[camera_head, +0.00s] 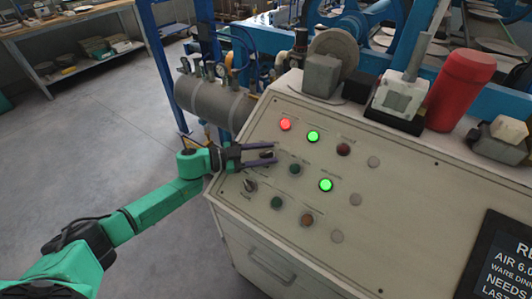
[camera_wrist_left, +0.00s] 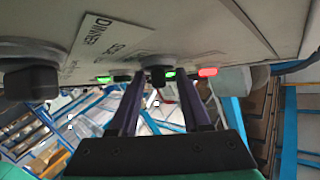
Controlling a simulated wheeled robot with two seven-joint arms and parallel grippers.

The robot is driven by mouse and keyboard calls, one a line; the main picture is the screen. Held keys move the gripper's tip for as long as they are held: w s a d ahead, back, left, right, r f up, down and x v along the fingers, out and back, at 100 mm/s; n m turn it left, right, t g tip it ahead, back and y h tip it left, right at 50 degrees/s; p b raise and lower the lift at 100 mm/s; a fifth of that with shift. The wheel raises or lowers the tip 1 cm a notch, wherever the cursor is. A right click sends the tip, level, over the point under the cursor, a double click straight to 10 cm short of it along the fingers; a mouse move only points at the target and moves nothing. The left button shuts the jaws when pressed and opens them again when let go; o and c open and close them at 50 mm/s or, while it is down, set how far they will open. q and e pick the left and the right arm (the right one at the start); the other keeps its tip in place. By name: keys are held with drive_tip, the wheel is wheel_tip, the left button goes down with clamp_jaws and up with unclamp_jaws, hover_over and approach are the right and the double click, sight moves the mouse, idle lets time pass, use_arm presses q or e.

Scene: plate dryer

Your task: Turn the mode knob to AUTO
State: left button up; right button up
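The panel (camera_head: 385,200) is a beige sloped console with several round lights and two dark selector knobs near its left edge. The upper knob (camera_head: 266,154) lies between the fingers of my left gripper (camera_head: 271,155). The lower knob (camera_head: 250,185) stands below it, clear of the fingers. The labels are too small to read in the head view, so I cannot tell which is the mode knob. In the left wrist view the two dark fingers are apart, with a knob (camera_wrist_left: 157,76) between their tips; contact cannot be told. My right gripper is not in view.
A red light (camera_head: 285,124) and green lights (camera_head: 312,136) glow to the right of the gripper. A red cylinder (camera_head: 460,88) and a lever box (camera_head: 400,95) stand along the panel's top. A grey tank (camera_head: 212,100) is behind the arm. Another knob (camera_wrist_left: 32,82) shows at left in the wrist view.

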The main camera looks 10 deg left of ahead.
use_arm(q)
drive_tip(key=b+v, duration=0.3)
drive_tip(key=v, duration=1.1)
drive_tip(key=shift+a+b, duration=0.25)
drive_tip(key=shift+b, duration=0.05)
drive_tip(key=shift+s+a, duration=0.1)
drive_tip(key=shift+s, duration=0.05)
